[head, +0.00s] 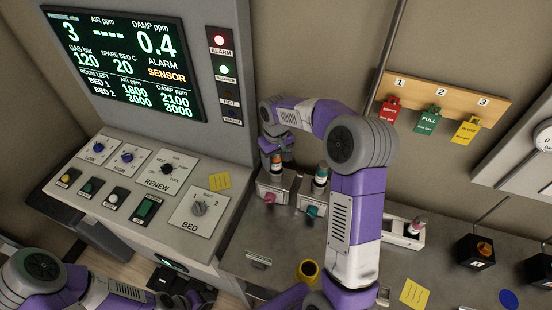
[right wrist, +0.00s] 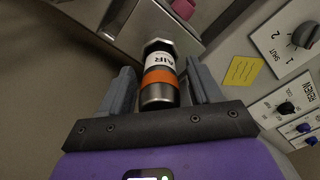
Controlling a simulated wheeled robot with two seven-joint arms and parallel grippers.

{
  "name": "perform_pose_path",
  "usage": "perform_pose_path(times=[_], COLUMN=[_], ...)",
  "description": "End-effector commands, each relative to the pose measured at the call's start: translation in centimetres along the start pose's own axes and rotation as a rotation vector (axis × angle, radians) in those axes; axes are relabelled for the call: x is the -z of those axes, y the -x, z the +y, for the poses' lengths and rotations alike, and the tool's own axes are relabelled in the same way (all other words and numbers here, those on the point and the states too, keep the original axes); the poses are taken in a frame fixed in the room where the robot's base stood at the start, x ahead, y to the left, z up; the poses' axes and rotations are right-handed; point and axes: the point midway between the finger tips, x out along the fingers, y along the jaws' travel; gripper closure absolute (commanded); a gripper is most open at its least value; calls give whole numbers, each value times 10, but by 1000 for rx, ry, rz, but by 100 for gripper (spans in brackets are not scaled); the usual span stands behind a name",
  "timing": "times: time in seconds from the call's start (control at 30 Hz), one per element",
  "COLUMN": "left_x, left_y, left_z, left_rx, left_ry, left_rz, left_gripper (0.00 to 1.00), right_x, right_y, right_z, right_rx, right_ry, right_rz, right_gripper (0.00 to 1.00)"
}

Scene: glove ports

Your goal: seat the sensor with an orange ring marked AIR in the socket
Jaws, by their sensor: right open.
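The AIR sensor (right wrist: 160,75), a metal cylinder with an orange ring and a white AIR label, is between the fingers of my right gripper (right wrist: 163,88) in the right wrist view. The fingers are open, with a gap visible on the right side. Its hex end points to a grey metal block. In the head view the sensor (head: 276,163) shows its orange ring just above the left socket block (head: 272,188), below my right gripper (head: 277,148). Whether it is fully in the socket is hidden. My left gripper (head: 190,299) is low at the bottom edge, its fingers unclear.
A teal-ringed sensor (head: 321,173) stands close to the right. A pink knob (head: 269,198) and a teal knob (head: 311,211) are in front. Another sensor (head: 418,224) is in a white holder. The display (head: 118,62) shows dashes for AIR; the red alarm lamp (head: 219,40) is lit.

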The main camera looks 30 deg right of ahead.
Motion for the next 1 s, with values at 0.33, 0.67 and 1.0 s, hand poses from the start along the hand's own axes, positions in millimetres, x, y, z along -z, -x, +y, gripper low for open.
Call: perform_pose_path(times=[0.33, 0.67, 1.0], left_x=[0, 0, 0], left_y=[4, 8, 8], left_z=[2, 3, 3], left_rx=[0, 0, 0], left_ry=[0, 0, 0], left_rz=[0, 0, 0], left_gripper=[37, 37, 37], right_x=[1, 1, 0], right_y=[64, 116, 122], right_z=[0, 0, 0], right_rx=[-1, 0, 0], right_ry=[-1, 0, 0], right_rz=[7, 3, 1], right_gripper=[37, 37, 37])
